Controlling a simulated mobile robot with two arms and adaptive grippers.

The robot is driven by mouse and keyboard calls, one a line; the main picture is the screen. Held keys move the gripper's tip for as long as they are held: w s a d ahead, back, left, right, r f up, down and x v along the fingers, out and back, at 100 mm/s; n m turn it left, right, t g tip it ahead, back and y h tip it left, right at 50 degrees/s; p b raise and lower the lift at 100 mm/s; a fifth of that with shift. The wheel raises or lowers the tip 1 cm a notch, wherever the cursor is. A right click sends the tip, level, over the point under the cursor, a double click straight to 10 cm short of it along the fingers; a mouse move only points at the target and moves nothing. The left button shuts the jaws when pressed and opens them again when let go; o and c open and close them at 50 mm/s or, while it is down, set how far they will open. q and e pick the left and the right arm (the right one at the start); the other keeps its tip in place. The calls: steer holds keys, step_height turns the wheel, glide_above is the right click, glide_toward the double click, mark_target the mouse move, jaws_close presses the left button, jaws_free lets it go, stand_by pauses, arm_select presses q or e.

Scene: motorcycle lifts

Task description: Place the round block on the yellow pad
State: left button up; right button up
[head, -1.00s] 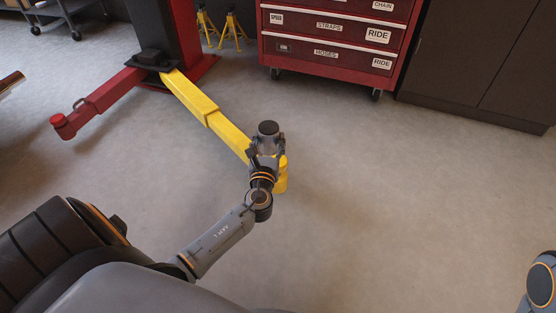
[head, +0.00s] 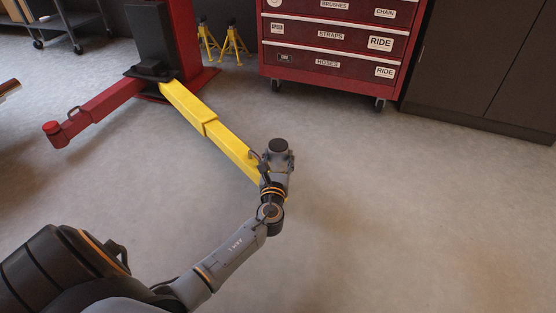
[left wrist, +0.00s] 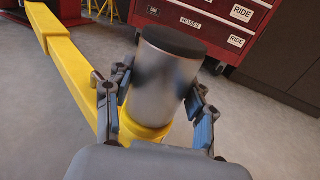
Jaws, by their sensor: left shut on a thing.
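The round block (left wrist: 165,80) is a grey cylinder with a dark top. My left gripper (left wrist: 160,108) is shut on its sides and holds it upright or slightly tilted. In the head view the block's dark top (head: 278,146) shows above my left gripper (head: 276,168). The yellow pad (left wrist: 148,132) is at the end of the yellow lift arm (head: 208,124), behind and below the block in the left wrist view. In the head view my gripper and wrist hide it. I cannot tell whether block and pad touch. My right gripper is out of view.
A red lift arm (head: 95,108) reaches left from the lift post (head: 165,40). Yellow stands (head: 232,42) and a red drawer cabinet (head: 330,45) stand at the back, with dark cupboards (head: 490,70) at right. The floor right of my gripper is clear.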

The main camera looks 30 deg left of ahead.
arm_select(q)
steer(key=shift+f, duration=0.1)
steer(key=o, duration=1.4)
steer(key=shift+c, duration=0.2)
